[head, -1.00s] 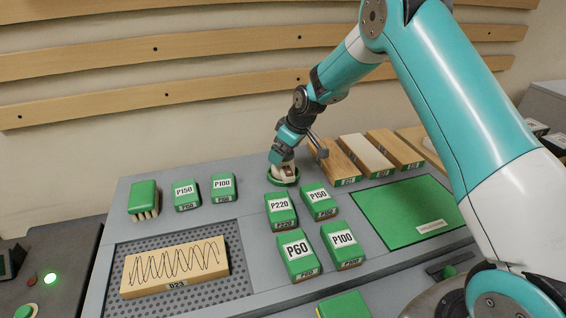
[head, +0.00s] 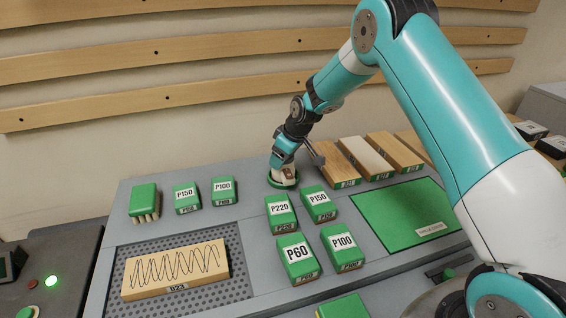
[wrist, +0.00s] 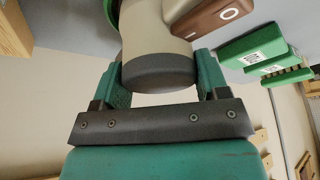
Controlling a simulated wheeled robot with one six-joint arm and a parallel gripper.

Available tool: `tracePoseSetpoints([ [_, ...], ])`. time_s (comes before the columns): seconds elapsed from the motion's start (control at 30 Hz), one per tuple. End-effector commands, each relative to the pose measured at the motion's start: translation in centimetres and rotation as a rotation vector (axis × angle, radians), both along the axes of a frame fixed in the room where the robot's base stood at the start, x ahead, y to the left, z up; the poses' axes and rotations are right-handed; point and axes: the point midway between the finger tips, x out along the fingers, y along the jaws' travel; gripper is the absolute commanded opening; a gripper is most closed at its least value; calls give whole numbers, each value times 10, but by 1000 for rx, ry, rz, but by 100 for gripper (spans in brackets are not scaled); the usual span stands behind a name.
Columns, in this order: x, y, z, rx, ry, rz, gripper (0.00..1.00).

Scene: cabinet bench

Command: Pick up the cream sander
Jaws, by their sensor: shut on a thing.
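The cream sander (head: 289,174) is at the back of the grey bench, behind the labelled green blocks. It has a green base pad that appears to rest on the bench. In the wrist view the sander (wrist: 152,35) shows a cream body, a dark grey end cap and a brown part with I and O marks. My gripper (wrist: 160,76) is shut on the sander, with one green finger on each side of its body. In the head view my gripper (head: 283,160) reaches down to it from above and partly hides it.
Green blocks labelled P220 (head: 280,209) and P150 (head: 318,199) stand just in front. Wooden boards (head: 338,164) lie close on the right. A green mat (head: 405,215) is at right. A wooden block with a scribble (head: 175,268) lies on a perforated plate at front left.

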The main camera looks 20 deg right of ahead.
Motion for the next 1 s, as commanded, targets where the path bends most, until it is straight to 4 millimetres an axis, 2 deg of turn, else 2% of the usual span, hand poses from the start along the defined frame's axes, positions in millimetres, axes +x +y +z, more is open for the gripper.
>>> tracePoseSetpoints([
  [0.27,2,0,23,1,-8,0,14],
  [0.37,2,0,42,0,-10,1,14],
  [0.7,1,0,131,0,-10,0,14],
  [0.8,1,0,151,0,-9,0,14],
  [1.0,1,0,175,0,-5,0,14],
])
